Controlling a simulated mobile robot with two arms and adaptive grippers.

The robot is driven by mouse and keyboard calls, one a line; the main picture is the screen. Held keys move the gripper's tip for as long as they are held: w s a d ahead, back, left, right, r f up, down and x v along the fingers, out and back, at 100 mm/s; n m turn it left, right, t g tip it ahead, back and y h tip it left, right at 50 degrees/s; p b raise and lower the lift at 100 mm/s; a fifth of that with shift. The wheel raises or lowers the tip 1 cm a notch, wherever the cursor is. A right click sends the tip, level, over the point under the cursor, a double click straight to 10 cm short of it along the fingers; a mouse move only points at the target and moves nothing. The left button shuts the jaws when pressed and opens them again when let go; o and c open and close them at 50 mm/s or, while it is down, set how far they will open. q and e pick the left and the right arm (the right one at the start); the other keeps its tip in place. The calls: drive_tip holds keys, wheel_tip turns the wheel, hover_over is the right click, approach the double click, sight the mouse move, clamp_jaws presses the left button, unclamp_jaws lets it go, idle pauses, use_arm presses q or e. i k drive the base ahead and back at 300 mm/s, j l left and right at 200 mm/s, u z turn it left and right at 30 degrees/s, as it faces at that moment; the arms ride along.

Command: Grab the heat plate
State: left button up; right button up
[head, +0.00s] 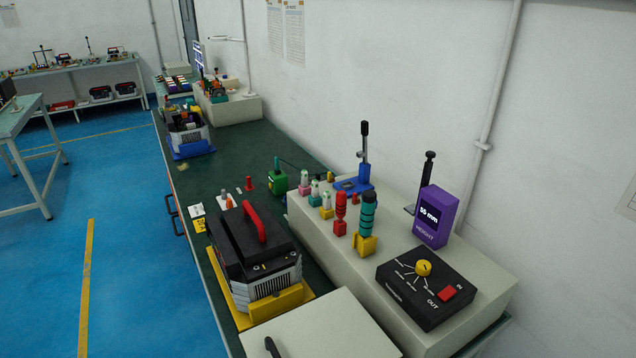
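Nothing in the head view is clearly marked as the heat plate. A black box-shaped device with a red top handle (262,220) stands upright on the bench, and I cannot tell if it is the heat plate. It has finned grey sides and sits in a yellow base tray (296,299). A similar, smaller device (187,131) stands farther along the bench on a blue base (193,151). Neither of my grippers is in view.
A pale raised block (340,263) along the wall bears a black control box (425,285), a purple display (433,216) reading 55 mm and several coloured tools. A pale box (325,335) fills the near bench. The green bench top (228,150) has free room beyond the device.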

sight(317, 176)
drive_tip(key=j+z, duration=0.3)
drive_tip(key=k+j+z, duration=0.1)
drive_tip(key=z, duration=0.2)
drive_tip(key=j+z, duration=0.25)
drive_tip(key=z, duration=0.2)
drive_tip(key=k+j+z, duration=0.1)
drive_tip(key=j+z, duration=0.15)
drive_tip(key=z, duration=0.15)
drive_tip(key=k+j+z, duration=0.1)
drive_tip(key=z, duration=0.35)
drive_tip(key=k+j+z, duration=0.15)
drive_tip(key=z, duration=0.25)
drive_tip(key=k+j+z, duration=0.15)
drive_tip(key=z, duration=0.3)
drive_tip(key=k+j+z, duration=0.15)
drive_tip(key=z, duration=0.25)
drive_tip(key=k+j+z, duration=0.2)
drive_tip(key=z, duration=0.2)
drive_tip(key=k+j+z, duration=0.1)
drive_tip(key=k+z, duration=0.15)
drive_tip(key=z, duration=0.2)
drive_tip(key=k+z, duration=0.25)
drive_tip(key=z, duration=0.15)
drive_tip(key=k+j+z, duration=0.1)
drive_tip(key=k, duration=0.9)
